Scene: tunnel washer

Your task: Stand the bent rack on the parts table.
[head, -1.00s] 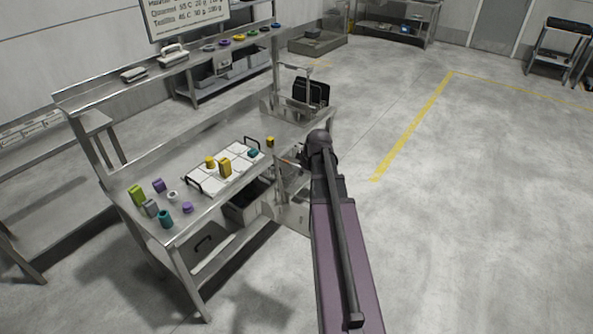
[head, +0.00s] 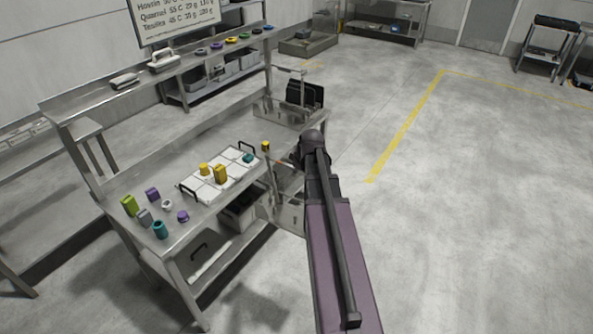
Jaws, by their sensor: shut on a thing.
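My arm (head: 328,225) rises from the bottom of the head view to its dark top joint (head: 314,147), beside the right end of the steel parts table (head: 222,208). My gripper does not show; my own arm covers the space behind it. Shiny steel pieces (head: 290,213) show just left of my arm, low by the table's end. They may belong to a rack, but I cannot tell whether they are bent or held. No other bent rack can be made out.
A white tray (head: 190,186) with black handles holds yellow and teal pieces. Green, grey, teal, purple and white pieces stand at the table's near left end. A yellow-and-black block (head: 265,146) stands past the tray. Open floor (head: 455,230) lies to the right.

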